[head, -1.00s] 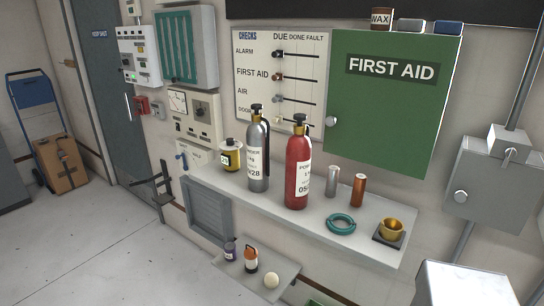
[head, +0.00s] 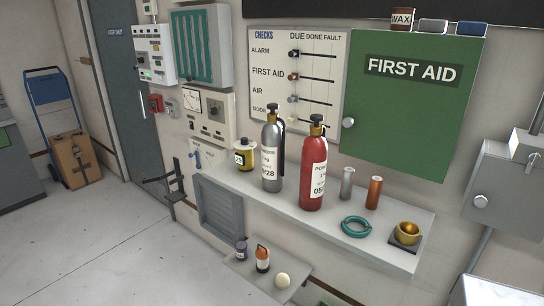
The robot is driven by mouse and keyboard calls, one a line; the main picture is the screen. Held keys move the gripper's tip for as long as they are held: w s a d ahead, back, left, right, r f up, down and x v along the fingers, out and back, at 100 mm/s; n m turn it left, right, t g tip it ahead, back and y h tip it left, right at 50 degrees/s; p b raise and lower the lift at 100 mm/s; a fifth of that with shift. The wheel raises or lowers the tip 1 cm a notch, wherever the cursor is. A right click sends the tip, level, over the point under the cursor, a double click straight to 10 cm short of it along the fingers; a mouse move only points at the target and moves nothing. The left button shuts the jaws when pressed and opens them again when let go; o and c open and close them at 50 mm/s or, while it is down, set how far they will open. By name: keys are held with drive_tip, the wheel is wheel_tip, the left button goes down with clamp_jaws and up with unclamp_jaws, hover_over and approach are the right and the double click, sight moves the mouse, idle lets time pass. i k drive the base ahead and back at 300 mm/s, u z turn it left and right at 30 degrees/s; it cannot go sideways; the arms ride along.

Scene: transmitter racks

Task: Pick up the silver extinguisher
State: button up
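The silver extinguisher (head: 271,158) stands upright on the grey wall shelf (head: 330,223), with a black handle and hose at its top and a white label on its front. A red extinguisher (head: 313,172) stands close to its right. A small yellow container (head: 245,155) with a dark label stands to its left. My gripper does not show in the head view.
Farther right on the shelf are a silver cylinder, a copper cylinder (head: 374,192), a teal ring (head: 356,227) and a brass cup (head: 407,232). A green first aid cabinet (head: 392,125) hangs above. A lower shelf (head: 255,284) holds small items.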

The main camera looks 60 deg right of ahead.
sight(273, 134)
drive_tip(key=u, duration=0.05)
drive_tip(key=i, duration=1)
drive_tip(key=z, duration=0.05)
